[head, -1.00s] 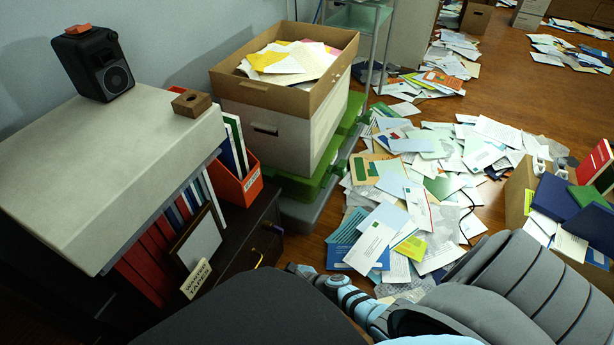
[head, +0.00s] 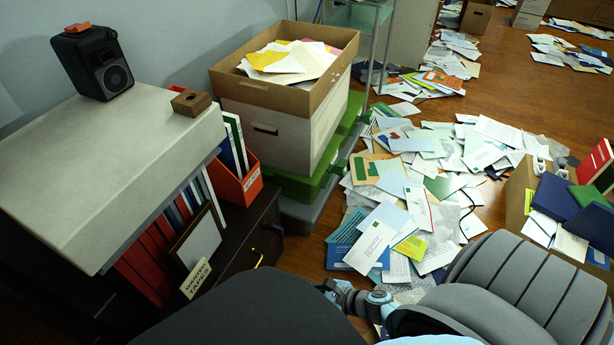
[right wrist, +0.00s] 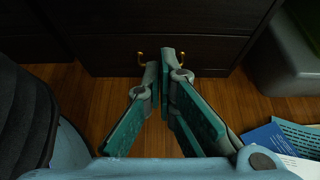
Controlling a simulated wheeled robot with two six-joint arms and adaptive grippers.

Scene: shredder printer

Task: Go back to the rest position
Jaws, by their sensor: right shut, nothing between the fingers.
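My right gripper (right wrist: 159,72) shows in the right wrist view with its teal-padded fingers together at the tips and nothing between them. It is in front of a dark drawer front (right wrist: 105,52) with a brass handle (right wrist: 142,57), above a wooden floor (right wrist: 85,105). I cannot tell whether the fingers touch the drawer. In the head view my right arm (head: 480,300) crosses the bottom right, and its jointed blue-grey end section (head: 350,297) is partly hidden behind my body. My left gripper is in neither view.
The dark cabinet (head: 235,235) holds red binders (head: 150,270) and an orange file box (head: 240,185). Loose papers (head: 400,210) cover the floor, with a box of books (head: 520,185) at right.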

